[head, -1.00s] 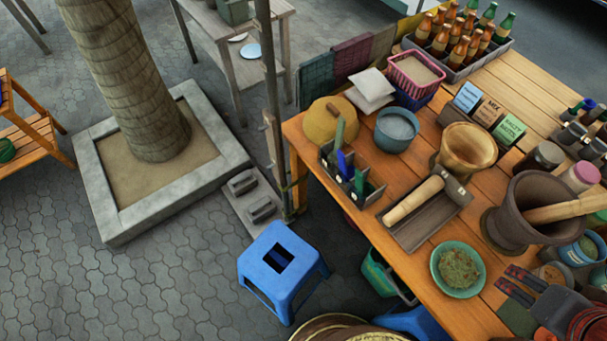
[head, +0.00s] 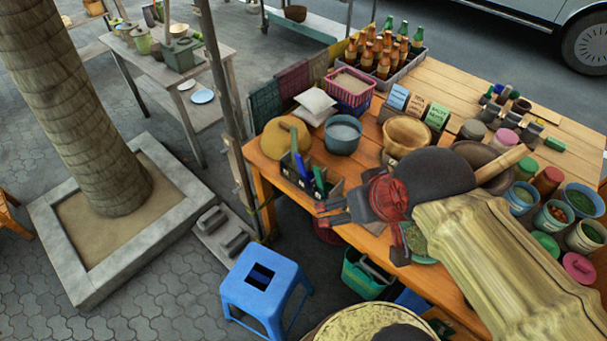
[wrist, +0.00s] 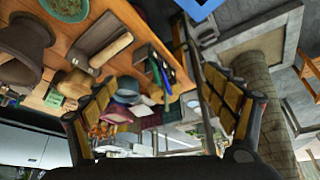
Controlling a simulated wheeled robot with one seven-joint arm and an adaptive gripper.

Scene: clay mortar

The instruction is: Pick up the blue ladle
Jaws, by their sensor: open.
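A blue handle, likely the blue ladle's (head: 302,167), stands upright in a dark caddy (head: 334,188) at the table's left front edge, among green-handled utensils. The ladle's lower end is hidden in the caddy. In the wrist view the blue handle (wrist: 165,76) shows far off, between the fingers. My gripper (head: 358,231) is open and empty over the table's front edge, to the right of the caddy and apart from it. Its two padded fingers (wrist: 157,76) stand wide apart in the wrist view.
A blue-grey bowl (head: 342,136) and a round yellow-brown object (head: 275,146) stand behind the caddy. A wooden bowl (head: 405,134) is to the right. A blue stool (head: 262,300) and a green crate (head: 365,281) are on the floor in front.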

